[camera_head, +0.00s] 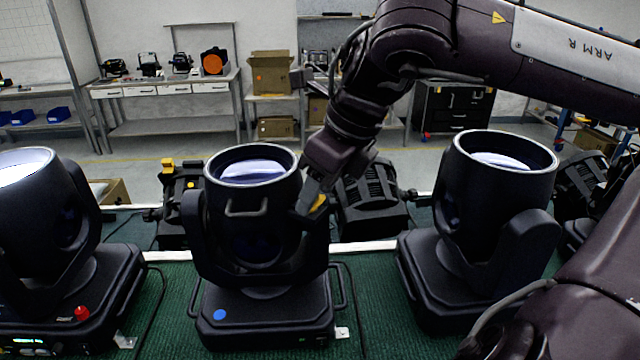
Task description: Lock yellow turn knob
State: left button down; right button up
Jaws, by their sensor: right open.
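My right gripper (312,198) reaches down from the upper right to the right side of the middle moving-head light. It is open. A black par can (370,205) lies just behind and right of the gripper. Another par can (182,205) lies left of the middle light, with a yellow knob (167,163) on top and a small yellow spot (190,185) below it. My left gripper is not in view.
The middle light (265,300) stands upright on the green table (375,285), close to my gripper. Other moving-head lights stand at left (75,275) and right (440,270). Cables lie between them. Shelves and cardboard boxes (271,75) are far behind.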

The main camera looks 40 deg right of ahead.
jog(key=c, duration=1)
